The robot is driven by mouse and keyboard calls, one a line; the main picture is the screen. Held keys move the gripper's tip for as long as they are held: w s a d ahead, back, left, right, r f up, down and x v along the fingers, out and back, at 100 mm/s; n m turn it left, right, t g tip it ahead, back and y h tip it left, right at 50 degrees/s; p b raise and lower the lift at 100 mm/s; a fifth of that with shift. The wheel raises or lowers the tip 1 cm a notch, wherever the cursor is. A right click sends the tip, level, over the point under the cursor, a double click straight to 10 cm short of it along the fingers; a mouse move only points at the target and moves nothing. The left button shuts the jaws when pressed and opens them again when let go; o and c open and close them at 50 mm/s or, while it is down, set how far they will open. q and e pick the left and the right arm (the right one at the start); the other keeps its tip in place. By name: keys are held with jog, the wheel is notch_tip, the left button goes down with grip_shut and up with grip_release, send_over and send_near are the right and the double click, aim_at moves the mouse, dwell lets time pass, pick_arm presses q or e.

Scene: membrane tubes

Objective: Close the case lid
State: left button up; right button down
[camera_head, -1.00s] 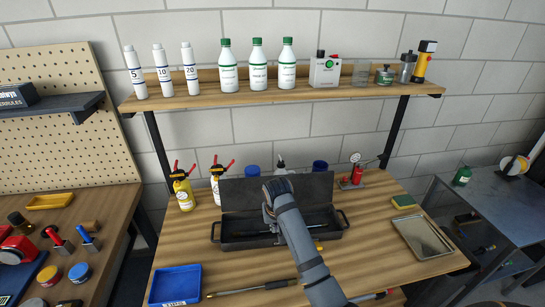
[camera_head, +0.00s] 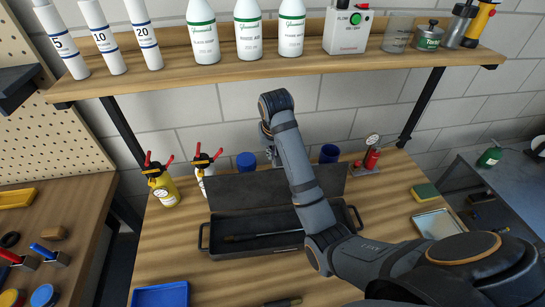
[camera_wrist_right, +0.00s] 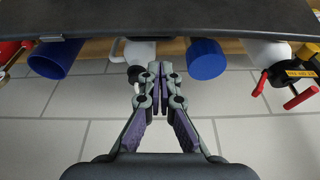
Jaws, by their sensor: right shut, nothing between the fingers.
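The dark case (camera_head: 220,236) sits on the wooden bench with a handle at each end. Its lid (camera_head: 330,182) stands raised along the back edge, tilted back, so the case is open. A thin dark rod (camera_head: 265,235) lies inside. My right gripper (camera_head: 272,158) is at the back of the lid, partly hidden by my forearm. In the right wrist view the lid (camera_wrist_right: 180,20) spans the top as a dark panel, and my right gripper (camera_wrist_right: 160,75) is shut and empty just short of its edge. I cannot tell whether they touch. My left gripper is not in view.
Behind the lid stand yellow (camera_head: 163,187) and white (camera_head: 203,168) bottles with red handles, a blue-capped container (camera_head: 246,162), a blue cup (camera_head: 329,153) and a red gauge device (camera_head: 371,155). A loaded shelf (camera_head: 240,67) hangs above. A blue tray (camera_head: 160,296) lies at front left.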

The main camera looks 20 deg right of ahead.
aim_at(277, 183)
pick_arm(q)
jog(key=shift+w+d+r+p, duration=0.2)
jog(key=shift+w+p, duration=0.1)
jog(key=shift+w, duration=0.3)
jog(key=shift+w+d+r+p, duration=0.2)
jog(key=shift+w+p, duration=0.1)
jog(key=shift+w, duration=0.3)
pick_arm(e)
jog(key=x, duration=0.7)
jog(key=shift+w+f, duration=0.25)
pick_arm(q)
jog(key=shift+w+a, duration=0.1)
pick_arm(e)
jog(key=shift+d, duration=0.15)
